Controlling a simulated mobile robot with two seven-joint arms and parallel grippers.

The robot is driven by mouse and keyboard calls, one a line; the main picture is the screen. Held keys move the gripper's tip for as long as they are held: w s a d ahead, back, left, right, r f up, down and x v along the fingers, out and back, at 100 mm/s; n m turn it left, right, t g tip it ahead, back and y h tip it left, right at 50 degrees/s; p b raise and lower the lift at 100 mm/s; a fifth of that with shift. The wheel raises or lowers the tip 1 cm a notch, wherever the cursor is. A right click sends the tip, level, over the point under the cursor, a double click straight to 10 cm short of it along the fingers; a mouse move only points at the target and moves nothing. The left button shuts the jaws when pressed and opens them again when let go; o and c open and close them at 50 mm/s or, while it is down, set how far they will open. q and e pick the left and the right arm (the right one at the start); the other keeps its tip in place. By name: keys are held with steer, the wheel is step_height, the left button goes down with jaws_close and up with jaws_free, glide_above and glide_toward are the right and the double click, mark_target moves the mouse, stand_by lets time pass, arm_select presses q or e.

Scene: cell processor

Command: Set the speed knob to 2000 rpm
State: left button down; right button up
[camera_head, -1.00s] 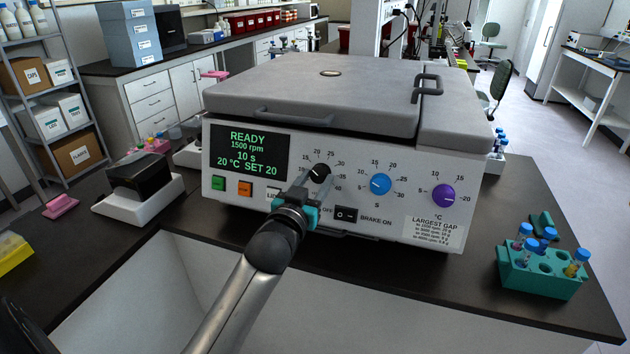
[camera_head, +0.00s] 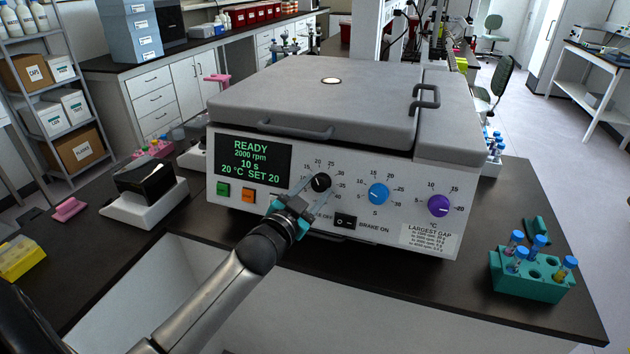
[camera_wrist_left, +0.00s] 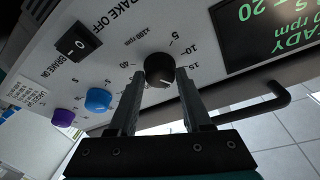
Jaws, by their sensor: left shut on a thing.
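The black speed knob (camera_head: 320,183) is on the front panel of the grey cell processor (camera_head: 330,245), the leftmost of three knobs. The display (camera_head: 252,163) reads READY, 2000 rpm, 10 s, 20 °C SET 20. My left gripper (camera_head: 312,185) reaches up to the speed knob from below left, with its fingers shut on it. In the left wrist view the black knob (camera_wrist_left: 158,68) sits between the tips of my left gripper (camera_wrist_left: 155,78), and its white pointer line shows. My right gripper is not in view.
A blue knob (camera_head: 378,194) and a purple knob (camera_head: 439,206) are to the right on the panel. A brake switch (camera_head: 346,221) is below. A teal tube rack (camera_head: 530,284) stands at the bench's right. The processor's lid (camera_head: 320,100) is closed.

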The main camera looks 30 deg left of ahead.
arm_select(q)
steer(key=shift+r+m+h+p, duration=0.1)
steer(key=shift+m+h+p, duration=0.55)
steer(key=shift+m, duration=0.65)
steer(key=shift+c, duration=1.7)
jaws_free()
steer(key=shift+s, duration=0.15)
steer(key=s, duration=1.5)
steer(key=shift+d+r, duration=0.25)
steer(key=shift+r, duration=0.2)
